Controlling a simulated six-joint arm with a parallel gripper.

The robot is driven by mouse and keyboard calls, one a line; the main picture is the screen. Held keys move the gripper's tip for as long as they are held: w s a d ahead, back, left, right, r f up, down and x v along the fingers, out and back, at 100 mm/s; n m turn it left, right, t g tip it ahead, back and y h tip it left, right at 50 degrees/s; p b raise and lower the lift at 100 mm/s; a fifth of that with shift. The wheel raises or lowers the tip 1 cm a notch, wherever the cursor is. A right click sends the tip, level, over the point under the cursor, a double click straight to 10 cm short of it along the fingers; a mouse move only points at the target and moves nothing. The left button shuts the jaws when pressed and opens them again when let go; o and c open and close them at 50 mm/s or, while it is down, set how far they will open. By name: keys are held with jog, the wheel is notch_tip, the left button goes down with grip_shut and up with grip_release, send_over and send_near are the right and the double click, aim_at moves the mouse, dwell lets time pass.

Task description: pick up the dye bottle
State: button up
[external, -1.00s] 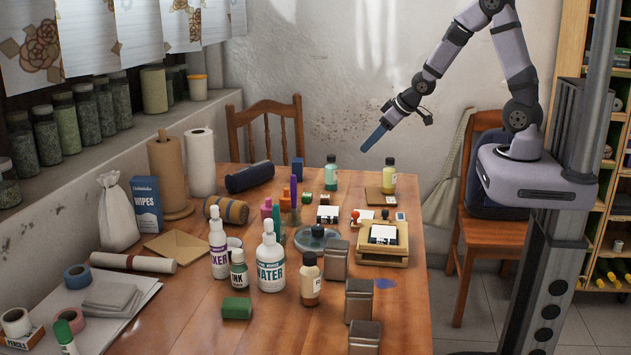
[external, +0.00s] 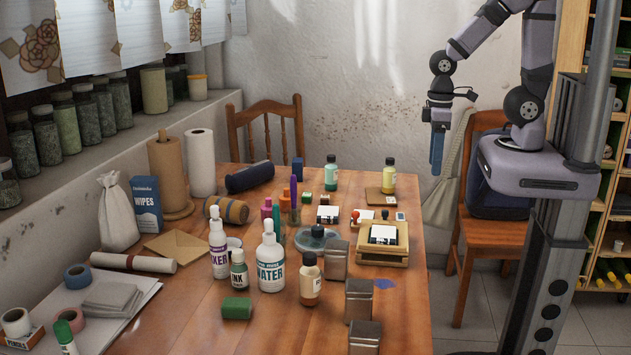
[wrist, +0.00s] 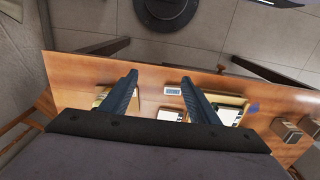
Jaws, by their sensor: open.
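Several bottles stand upright on the table, and I cannot read which one is the dye bottle. A tan bottle with a black cap (external: 310,282) stands nearer the front. My gripper (external: 437,172) is open and empty, pointing down, to the right of the yellow bottle and apart from it. In the wrist view my gripper (wrist: 159,82) shows two spread fingers above the table edge, partly hiding things behind them.
Larger white bottles, WATER (external: 270,264) and MAKER (external: 218,251), stand mid-table. A wooden stamp tray (external: 384,256) and metal tins (external: 361,301) are on the right. A chair (external: 486,240) stands beyond the right table edge.

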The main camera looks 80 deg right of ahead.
notch_tip(320, 180, up, 5)
jog(key=w+d+f+n+t+h+b, duration=0.1)
jog(key=w+d+f+n+h+b, duration=0.45)
jog(key=d+b, duration=0.35)
notch_tip(320, 180, up, 4)
jog(key=r+n+t+h+b, duration=0.1)
jog(key=n+t+h+b, duration=0.6)
jog(key=n+t+b, duration=0.95)
send_over(336, 172)
jog(key=b, duration=0.3)
jog(key=n+g, duration=0.5)
jog(key=shift+t, duration=0.35)
jog(key=f, duration=0.5)
jog(key=w+f+p, duration=0.1)
jog(key=f, duration=0.2)
jog(key=shift+d+f, duration=0.15)
jog(key=shift+d, duration=0.15)
jog(key=shift+f+b, duration=0.6)
jog(key=shift+f, duration=3.1)
jog(key=shift+f+x, duration=0.2)
jog(key=shift+x, duration=1.05)
jog(key=shift+f+x, duration=0.25)
jog(key=shift+x, duration=1)
